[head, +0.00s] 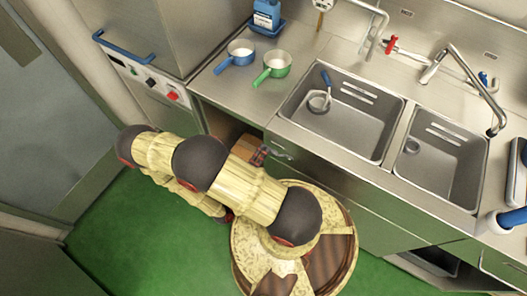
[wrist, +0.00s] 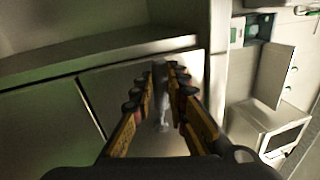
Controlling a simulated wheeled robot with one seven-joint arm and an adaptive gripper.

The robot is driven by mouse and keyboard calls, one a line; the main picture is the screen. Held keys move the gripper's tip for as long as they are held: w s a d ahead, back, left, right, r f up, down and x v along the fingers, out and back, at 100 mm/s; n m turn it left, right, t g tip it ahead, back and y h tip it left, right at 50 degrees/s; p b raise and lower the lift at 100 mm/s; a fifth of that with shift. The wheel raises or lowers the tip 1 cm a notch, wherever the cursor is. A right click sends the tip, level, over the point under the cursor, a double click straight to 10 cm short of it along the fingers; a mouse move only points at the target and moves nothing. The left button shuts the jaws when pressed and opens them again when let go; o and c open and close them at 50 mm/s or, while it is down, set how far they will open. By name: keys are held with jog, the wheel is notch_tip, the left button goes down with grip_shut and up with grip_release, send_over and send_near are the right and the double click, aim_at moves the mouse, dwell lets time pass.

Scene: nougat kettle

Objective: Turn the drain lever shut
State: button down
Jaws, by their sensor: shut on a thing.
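In the wrist view, my gripper (wrist: 170,75) has its yellow and black fingers closed around a narrow grey metal bar, which I take to be the drain lever (wrist: 163,112). The bar runs lengthwise between the fingers in front of a plain metal panel. In the head view, a small silver handle (head: 279,153) shows at the cabinet front below the left sink (head: 340,112). My arm covers much of the area beside it, and the lever's pivot is hidden.
A blue pan (head: 238,54) and a green pan (head: 274,67) stand on the counter left of the sinks. A right sink (head: 442,160) adjoins the left one. A brown box (head: 248,148) sits in the open space below the counter. Green floor is clear at lower left.

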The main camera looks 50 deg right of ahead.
jog(key=shift+f+n+t, duration=0.4)
jog(key=shift+f+n, duration=0.3)
jog(key=shift+n, duration=0.1)
jog(key=c, duration=2)
grip_release()
jog(key=shift+c, duration=0.2)
jog(key=shift+a, duration=0.1)
jog(key=w+v, duration=0.1)
jog(key=v, duration=1)
jog(key=shift+s+a, duration=0.45)
jog(key=shift+f, duration=0.1)
